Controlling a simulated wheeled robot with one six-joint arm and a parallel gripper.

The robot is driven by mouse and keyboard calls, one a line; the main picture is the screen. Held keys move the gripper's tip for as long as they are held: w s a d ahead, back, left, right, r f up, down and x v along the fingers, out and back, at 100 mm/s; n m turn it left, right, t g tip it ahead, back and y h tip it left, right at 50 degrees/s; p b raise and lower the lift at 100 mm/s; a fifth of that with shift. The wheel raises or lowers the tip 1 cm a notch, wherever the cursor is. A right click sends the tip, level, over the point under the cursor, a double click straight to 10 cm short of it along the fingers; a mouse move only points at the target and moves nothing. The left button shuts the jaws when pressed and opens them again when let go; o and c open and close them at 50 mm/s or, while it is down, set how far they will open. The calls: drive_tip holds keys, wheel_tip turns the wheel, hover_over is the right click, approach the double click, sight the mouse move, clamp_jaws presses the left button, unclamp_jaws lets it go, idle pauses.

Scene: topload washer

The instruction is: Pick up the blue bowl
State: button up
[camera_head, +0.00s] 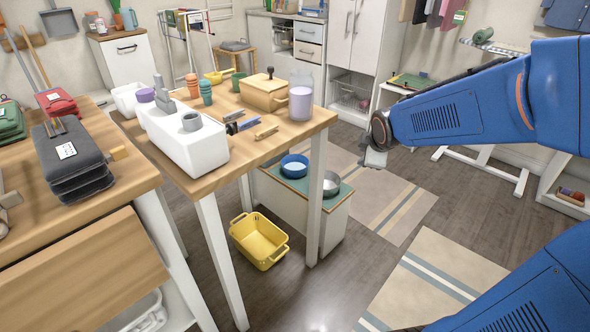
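The blue bowl (293,167) sits on the green top of a low white cabinet (334,213), under and behind the wooden table. It looks upright, with a pale inside. A grey metal bowl (331,184) stands to its right on the same top, partly hidden by a table leg. My gripper (375,160) is at the end of my blue arm, to the right of the bowl and apart from it, over the floor. It is small and seen from the side, so I cannot tell whether its fingers are open or shut.
The wooden table (285,139) carries a white box, a wooden box and a jar (301,95). Its white legs (316,200) stand close to the bowls. A yellow basket (259,240) is on the floor. Striped mats (385,200) lie on open floor at the right.

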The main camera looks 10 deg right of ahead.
drive_tip(key=w+f+n+t+y, duration=0.1)
drive_tip(key=w+f+n, duration=0.45)
drive_tip(key=w, duration=0.35)
drive_tip(key=w+f+n+t+y, duration=0.1)
drive_tip(key=w+f+n, duration=0.5)
drive_tip(key=w, duration=0.4)
drive_tip(key=w+a+f+n+t+y, duration=0.1)
drive_tip(key=w+f+n+y, duration=0.1)
drive_tip(key=w+f+n, duration=0.4)
drive_tip(key=w+a+f+n+t+y, duration=0.1)
drive_tip(key=w+f+n+t, duration=0.1)
drive_tip(key=w+f+n, duration=0.35)
drive_tip(key=shift+n, duration=0.5)
drive_tip(key=w+a+f, duration=0.1)
drive_tip(key=w+f, duration=0.1)
drive_tip(key=w, duration=0.1)
drive_tip(key=w+a+f, duration=0.1)
drive_tip(key=w+f, duration=0.1)
drive_tip(key=w, duration=0.1)
drive_tip(key=w+f, duration=0.3)
drive_tip(key=shift+a+f, duration=0.1)
drive_tip(key=shift+a, duration=0.3)
drive_tip(key=shift+x, duration=2.55)
drive_tip(key=shift+s+a+f, duration=0.1)
drive_tip(key=shift+a+f, duration=0.05)
drive_tip(key=shift+a, duration=0.05)
clamp_jaws()
drive_tip(key=shift+s+a+f+g, duration=0.1)
drive_tip(key=shift+s+f+g, duration=0.1)
drive_tip(key=shift+g, duration=0.1)
